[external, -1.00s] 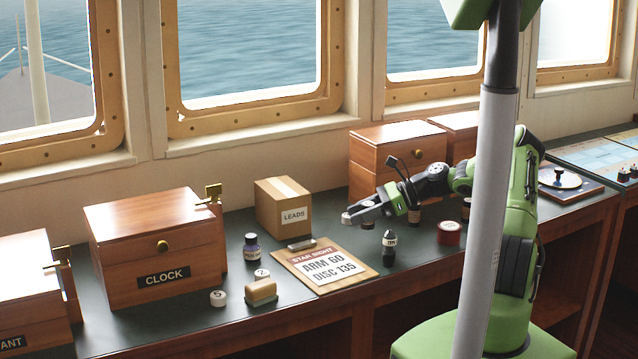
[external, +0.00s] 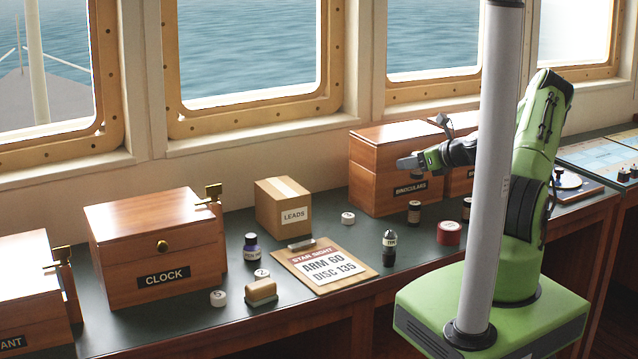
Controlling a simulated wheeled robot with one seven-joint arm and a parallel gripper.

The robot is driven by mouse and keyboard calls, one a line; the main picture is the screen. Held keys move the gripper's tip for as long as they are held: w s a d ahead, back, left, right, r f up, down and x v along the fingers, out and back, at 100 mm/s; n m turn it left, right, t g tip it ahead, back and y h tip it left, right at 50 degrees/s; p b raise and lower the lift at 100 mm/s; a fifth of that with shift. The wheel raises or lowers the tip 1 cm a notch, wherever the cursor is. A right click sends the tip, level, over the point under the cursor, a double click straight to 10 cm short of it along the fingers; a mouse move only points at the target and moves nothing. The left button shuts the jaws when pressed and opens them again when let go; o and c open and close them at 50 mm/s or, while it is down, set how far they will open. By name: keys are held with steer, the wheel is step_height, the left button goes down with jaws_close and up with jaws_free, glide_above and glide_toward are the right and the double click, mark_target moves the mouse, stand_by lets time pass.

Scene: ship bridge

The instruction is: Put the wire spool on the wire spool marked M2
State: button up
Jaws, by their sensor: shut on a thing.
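My gripper (external: 403,163) is raised in front of the wooden box marked BINOCULARS, pointing left. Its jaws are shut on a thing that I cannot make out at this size. A small white wire spool (external: 348,217) with a dark mark on top stands on the desk to the lower left of my gripper, apart from it.
The clipboard (external: 337,278), LEADS carton (external: 283,206), CLOCK box (external: 155,250) and tan block (external: 261,292) occupy the desk's left and middle. A dark bottle (external: 389,248), dark jar (external: 414,212) and red reel (external: 449,233) stand on the right. Bare desk surrounds the nearest white spool.

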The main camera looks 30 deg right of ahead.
step_height(320, 180, down, 7)
steer(key=shift+w+r, duration=0.1)
steer(key=shift+b, duration=0.3)
steer(key=o, duration=1.1)
steer(key=shift+f, duration=0.2)
steer(key=shift+c, duration=0.2)
